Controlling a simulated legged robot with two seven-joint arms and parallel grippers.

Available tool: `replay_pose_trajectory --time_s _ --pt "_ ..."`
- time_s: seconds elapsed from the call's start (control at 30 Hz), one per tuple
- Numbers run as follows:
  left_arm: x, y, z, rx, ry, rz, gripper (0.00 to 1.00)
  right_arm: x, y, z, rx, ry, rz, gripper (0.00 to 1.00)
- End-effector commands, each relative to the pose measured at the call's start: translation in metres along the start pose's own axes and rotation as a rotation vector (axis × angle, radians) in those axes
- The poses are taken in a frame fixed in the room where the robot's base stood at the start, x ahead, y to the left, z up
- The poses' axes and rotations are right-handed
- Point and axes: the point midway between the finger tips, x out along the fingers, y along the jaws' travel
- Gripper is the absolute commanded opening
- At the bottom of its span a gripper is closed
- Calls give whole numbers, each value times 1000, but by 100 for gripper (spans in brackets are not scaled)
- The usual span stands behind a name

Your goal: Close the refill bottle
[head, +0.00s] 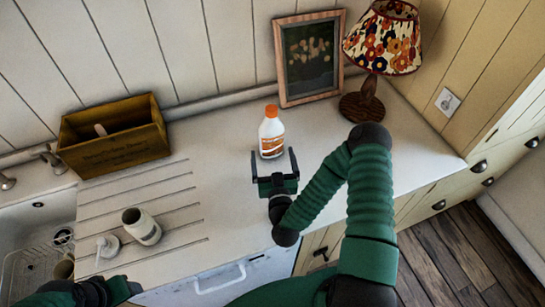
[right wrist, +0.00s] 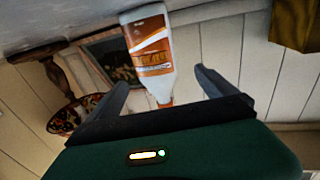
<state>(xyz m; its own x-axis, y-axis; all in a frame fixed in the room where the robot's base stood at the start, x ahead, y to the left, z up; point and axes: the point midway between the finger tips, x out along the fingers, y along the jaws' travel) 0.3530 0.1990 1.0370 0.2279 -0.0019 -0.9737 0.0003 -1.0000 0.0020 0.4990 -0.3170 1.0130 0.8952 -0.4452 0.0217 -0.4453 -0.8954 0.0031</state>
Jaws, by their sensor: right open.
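The refill bottle (head: 271,137) is white with an orange label and stands upright on the counter. An orange cap (head: 271,111) sits on its top; I cannot tell how tightly. My right gripper (head: 274,153) is open and empty, just in front of the bottle's lower part. In the right wrist view the bottle (right wrist: 150,50) shows upside down beyond and between the spread fingers (right wrist: 160,88), apart from them. The cap is partly hidden there behind the gripper body. My left gripper (head: 118,290) is dark at the lower left edge; its jaws are unclear.
A wooden box (head: 115,143) is at the back left. A picture frame (head: 309,60) and a flowered lamp (head: 383,42) stand behind the bottle. The sink (head: 30,220) is at left.

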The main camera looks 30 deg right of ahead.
Motion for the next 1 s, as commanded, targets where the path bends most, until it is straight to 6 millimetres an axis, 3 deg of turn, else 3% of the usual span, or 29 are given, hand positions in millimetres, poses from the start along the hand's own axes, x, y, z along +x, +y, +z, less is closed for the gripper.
replay_pose_trajectory --time_s 0.23,0.33,0.57,0.63,0.73,0.87,1.0 --pt "0 0 0 0 0 0 60 0 0 0 -1 -1 -2 96" --pt "0 0 0 0 0 0 60 2 -9 1 -10 -18 -43 96" --pt "0 0 0 0 0 0 60 -2 -76 22 -118 -222 -364 96" --pt "0 0 0 0 0 0 60 -12 -94 32 -176 -341 -471 96" --pt "0 0 0 0 0 0 60 -31 -104 42 -259 -530 -564 96" --pt "0 0 0 0 0 0 60 -62 -94 39 -338 -776 -584 96" --pt "0 0 0 0 0 0 60 -104 -73 15 -365 -1017 -522 96"
